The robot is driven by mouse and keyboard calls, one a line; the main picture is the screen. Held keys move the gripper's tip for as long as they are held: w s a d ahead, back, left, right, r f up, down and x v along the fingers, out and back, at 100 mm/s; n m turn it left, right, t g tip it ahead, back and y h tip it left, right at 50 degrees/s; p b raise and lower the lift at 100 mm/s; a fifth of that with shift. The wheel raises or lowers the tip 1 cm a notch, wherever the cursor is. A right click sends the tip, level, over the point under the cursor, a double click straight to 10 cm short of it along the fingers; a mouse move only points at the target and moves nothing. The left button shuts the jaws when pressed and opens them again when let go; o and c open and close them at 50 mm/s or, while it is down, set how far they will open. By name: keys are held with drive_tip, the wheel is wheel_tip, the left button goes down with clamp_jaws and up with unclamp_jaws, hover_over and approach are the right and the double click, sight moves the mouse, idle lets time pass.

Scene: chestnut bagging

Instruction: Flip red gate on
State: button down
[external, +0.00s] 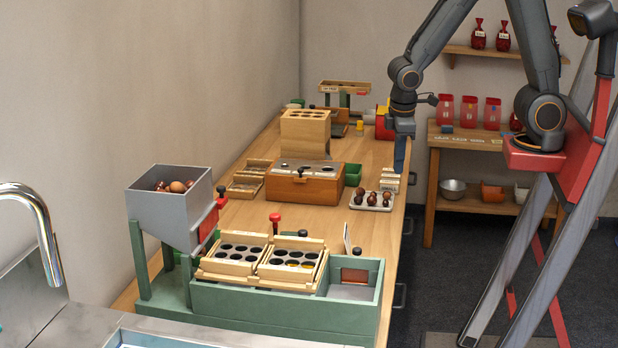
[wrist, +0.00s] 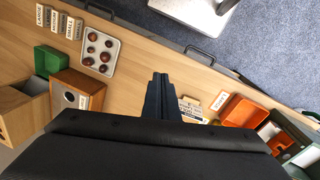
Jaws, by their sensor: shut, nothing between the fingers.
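A grey hopper (external: 170,205) holding several brown nuts stands at the left on a green frame. Another red part (external: 385,121) lies at the far end of the table, partly hidden by my arm. My gripper (external: 400,168) points down, shut and empty, over the table's right side, far from the hopper. In the wrist view my gripper (wrist: 160,78) is above the wood; the hopper is not seen there.
A white tray of chestnuts (external: 357,204) lies near the right edge, with small label blocks (external: 389,181) behind it. A wooden box with round holes (external: 303,187) and a green base with cup trays (external: 285,306) fill the middle and front. An orange bin (wrist: 243,112) is right in the wrist view.

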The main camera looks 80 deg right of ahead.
drive_tip(key=w+a+r+n+t+h+b, duration=0.1)
drive_tip(key=w+a+n+t+h+b, duration=0.35)
drive_tip(key=w+a, duration=1.55)
drive_tip(key=a+r+n+t, duration=0.1)
drive_tip(key=a+r+t, duration=0.1)
drive_tip(key=a, duration=0.6)
drive_tip(key=w+a+r+n+t+y, duration=0.1)
drive_tip(key=a+r+n+t, duration=0.1)
drive_tip(key=a+t, duration=0.3)
drive_tip(key=w+a+r+n+t, duration=0.1)
drive_tip(key=a+r+n+t, duration=0.1)
drive_tip(key=a, duration=1)
drive_tip(key=shift+a+r+t+b, duration=0.25)
drive_tip(key=shift+a+t+b, duration=0.1)
drive_tip(key=shift+t, duration=0.5)
drive_tip(key=shift+d+n+y, duration=0.15)
drive_tip(key=shift+n+y, duration=0.1)
drive_tip(key=p, duration=0.3)
approach(212, 213)
drive_tip(key=w+d+r, duration=0.3)
drive_tip(key=w, duration=0.1)
drive_tip(key=shift+w+d+f+p, duration=0.1)
drive_tip(key=shift+w+d+p, duration=0.2)
drive_tip(key=shift+d, duration=0.35)
drive_tip(key=shift+w+d+f+p, duration=0.1)
drive_tip(key=shift+w+d+p, duration=0.2)
drive_tip(key=shift+d, duration=0.3)
drive_tip(key=shift+w+d+f+p, duration=0.2)
drive_tip(key=shift+w+d, duration=0.1)
drive_tip(key=shift+d, duration=0.35)
